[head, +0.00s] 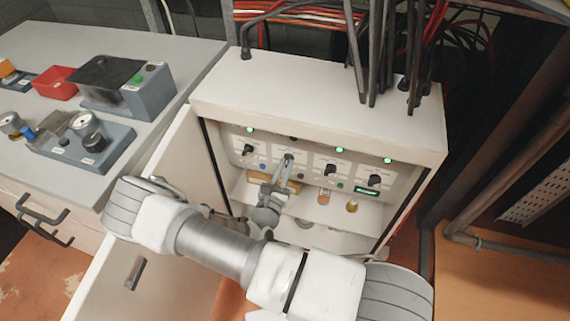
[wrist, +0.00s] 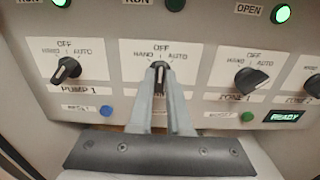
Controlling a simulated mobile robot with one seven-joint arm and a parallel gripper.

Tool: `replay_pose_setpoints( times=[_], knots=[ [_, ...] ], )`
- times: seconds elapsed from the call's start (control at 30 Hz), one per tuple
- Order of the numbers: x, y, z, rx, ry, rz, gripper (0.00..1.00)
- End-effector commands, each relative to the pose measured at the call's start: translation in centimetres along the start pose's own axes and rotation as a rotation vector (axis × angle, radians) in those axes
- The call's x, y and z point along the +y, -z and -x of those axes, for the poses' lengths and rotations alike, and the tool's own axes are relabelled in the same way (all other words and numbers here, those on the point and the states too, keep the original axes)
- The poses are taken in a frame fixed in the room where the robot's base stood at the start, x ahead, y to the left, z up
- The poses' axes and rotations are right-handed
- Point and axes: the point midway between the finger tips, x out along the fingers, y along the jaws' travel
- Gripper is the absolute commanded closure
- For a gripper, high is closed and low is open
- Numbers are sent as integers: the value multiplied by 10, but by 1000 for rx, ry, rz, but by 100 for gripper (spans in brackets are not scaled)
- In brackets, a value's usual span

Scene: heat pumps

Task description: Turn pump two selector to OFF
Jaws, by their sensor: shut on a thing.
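The pump two selector (wrist: 160,68) is a small black knob on a white plate marked HAND, OFF and AUTO. It stands about upright, its top toward OFF. My gripper (wrist: 160,78) is shut on this knob, one grey finger on each side. The fingers hide most of the plate's lower label. The run lamp (wrist: 175,4) above it is dark. In the head view my gripper (head: 287,163) reaches into the open cabinet to the panel's second selector from the left.
The pump 1 selector (wrist: 67,71) is to the left, with a lit green lamp above. The zone 1 selector (wrist: 251,79) is to the right. The cabinet door (head: 168,177) stands open at left. A shelf with small items (head: 324,197) lies below the panel.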

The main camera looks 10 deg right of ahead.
Motion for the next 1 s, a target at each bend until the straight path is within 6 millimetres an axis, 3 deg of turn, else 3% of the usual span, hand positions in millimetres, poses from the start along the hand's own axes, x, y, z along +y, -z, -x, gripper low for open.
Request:
replay_pose_setpoints(
  times=[0.57,0.6,0.73,1.0],
  knots=[
    [0,1,0,2,1,33,100],
    [0,1,0,2,1,33,77],
    [0,1,0,1,1,33,54],
    [0,0,0,1,0,32,54]
  ],
)
